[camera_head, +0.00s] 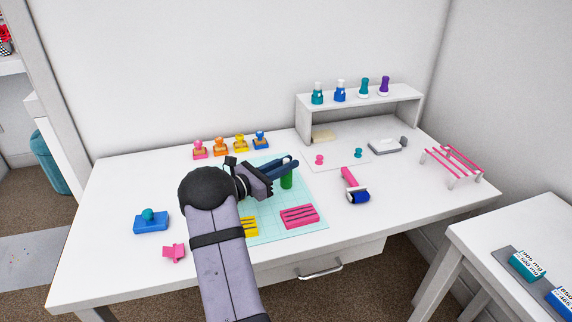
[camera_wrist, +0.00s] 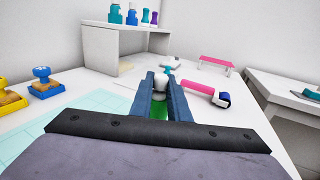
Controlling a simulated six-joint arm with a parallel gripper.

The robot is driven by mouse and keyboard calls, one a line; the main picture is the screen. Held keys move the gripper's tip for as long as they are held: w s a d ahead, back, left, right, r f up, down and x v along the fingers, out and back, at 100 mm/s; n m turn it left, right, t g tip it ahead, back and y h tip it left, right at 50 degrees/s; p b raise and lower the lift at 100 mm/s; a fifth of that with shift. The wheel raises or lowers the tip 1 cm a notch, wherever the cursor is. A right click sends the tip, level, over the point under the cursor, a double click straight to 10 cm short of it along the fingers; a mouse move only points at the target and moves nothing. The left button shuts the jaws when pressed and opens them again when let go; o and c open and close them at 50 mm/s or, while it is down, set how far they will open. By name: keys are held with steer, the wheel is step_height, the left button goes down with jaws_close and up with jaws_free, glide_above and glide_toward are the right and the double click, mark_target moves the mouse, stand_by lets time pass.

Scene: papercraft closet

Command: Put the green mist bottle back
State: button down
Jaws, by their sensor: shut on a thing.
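The green mist bottle (camera_head: 287,182) is at my gripper's fingertips, upright, over the far right part of the cutting mat (camera_head: 262,232). My gripper (camera_head: 287,166) is shut on it. In the wrist view, the green bottle (camera_wrist: 158,111) with its white top shows between the two blue fingers of my gripper (camera_wrist: 160,84). I cannot tell whether its base touches the mat. The white shelf (camera_head: 360,104) at the back right carries a row of several bottles: teal (camera_head: 317,96), blue (camera_head: 340,93), another teal (camera_head: 363,90) and purple (camera_head: 384,88).
Several stamps (camera_head: 230,146) line the back of the desk. Pink and yellow blocks lie on the mat. A pink-handled roller (camera_head: 355,188), a grey stapler-like tool (camera_head: 386,146) and a pink rack (camera_head: 453,163) are on the right. A blue block with a teal knob (camera_head: 151,222) is on the left.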

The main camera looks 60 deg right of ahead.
steer(key=shift+f, duration=0.1)
steer(key=c, duration=1.7)
jaws_free()
steer(key=shift+w+a, duration=0.25)
steer(key=shift+a, duration=0.25)
steer(key=v, duration=1.1)
steer(key=shift+b, duration=0.3)
steer(key=shift+s, duration=0.1)
